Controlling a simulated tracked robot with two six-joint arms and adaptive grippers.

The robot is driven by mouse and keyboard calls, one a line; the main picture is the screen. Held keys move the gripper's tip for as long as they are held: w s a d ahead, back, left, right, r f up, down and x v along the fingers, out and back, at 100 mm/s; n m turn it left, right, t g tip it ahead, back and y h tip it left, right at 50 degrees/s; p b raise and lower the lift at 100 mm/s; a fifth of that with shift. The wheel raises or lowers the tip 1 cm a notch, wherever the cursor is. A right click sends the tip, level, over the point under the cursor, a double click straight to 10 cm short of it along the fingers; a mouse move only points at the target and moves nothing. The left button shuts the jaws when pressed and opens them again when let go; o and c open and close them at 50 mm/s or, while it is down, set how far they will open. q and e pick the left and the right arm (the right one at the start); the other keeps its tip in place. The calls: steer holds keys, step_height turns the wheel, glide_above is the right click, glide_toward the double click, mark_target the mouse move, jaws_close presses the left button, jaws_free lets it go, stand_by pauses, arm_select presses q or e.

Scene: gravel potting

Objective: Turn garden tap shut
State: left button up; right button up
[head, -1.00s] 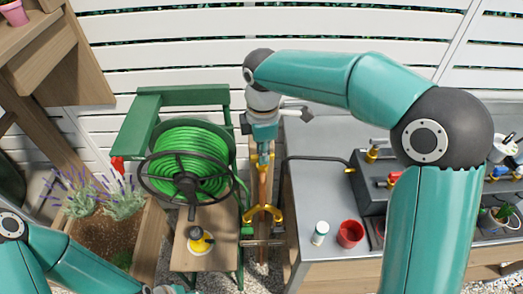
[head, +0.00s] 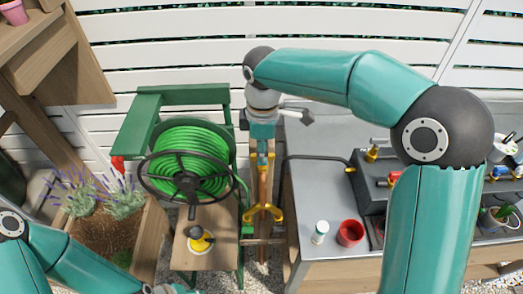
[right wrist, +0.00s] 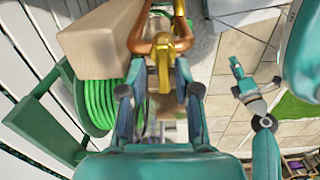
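The garden tap (head: 264,212) is yellow brass and stands at a wooden post between the hose reel and the grey bench. In the right wrist view the brass tap (right wrist: 163,62) and its curved copper pipe (right wrist: 160,44) lie straight ahead. My right gripper (head: 262,150) is above the tap in the head view. In the right wrist view its two fingers (right wrist: 160,95) stand apart, one on each side of a brass part, with gaps visible. Contact cannot be told. My left gripper (right wrist: 240,80) shows small at the right of the wrist view; its fingers are unclear.
A green hose reel (head: 188,165) stands left of the post, with a yellow-and-black item (head: 199,240) on its wooden shelf. The bench (head: 312,190) at the right bears a red pot (head: 350,233) and a white jar (head: 320,232). A white fence (head: 180,50) closes the back.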

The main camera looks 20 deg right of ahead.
steer(key=shift+s, duration=0.1)
step_height(320, 180, up, 12)
stand_by(0.7)
steer(key=shift+f, duration=0.15)
